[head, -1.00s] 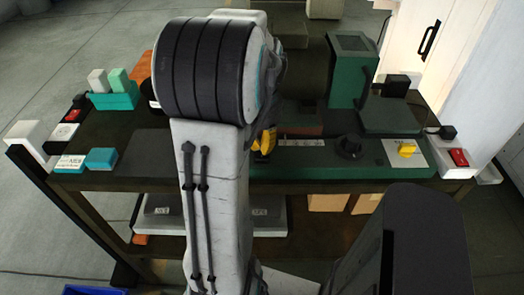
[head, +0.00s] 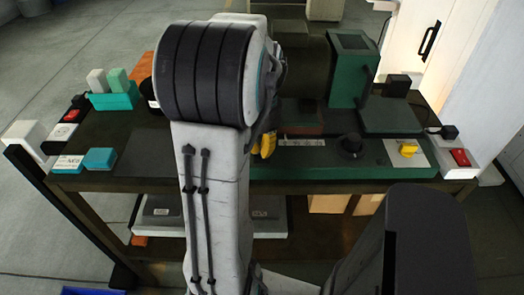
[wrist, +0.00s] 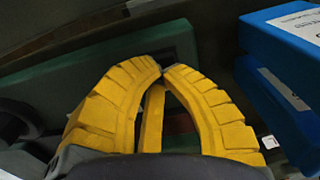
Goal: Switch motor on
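A yellow rotary switch (head: 408,149) sits on a white plate at the right of the green machine base. A red rocker switch (head: 460,157) is on a white box at the bench's right end. Another red switch (head: 72,115) is at the left end. I cannot read which one is marked for the motor. My gripper (head: 266,148) is mostly hidden behind my arm, left of the yellow switch and apart from it. In the wrist view its yellow fingers (wrist: 165,69) meet at the tips with nothing visible between them.
A black knob (head: 350,146) stands between my gripper and the yellow switch. A green upright unit (head: 353,75) rises behind. Teal blocks (head: 100,158) lie at the left. Blue boxes (wrist: 285,45) are at the right of the wrist view.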

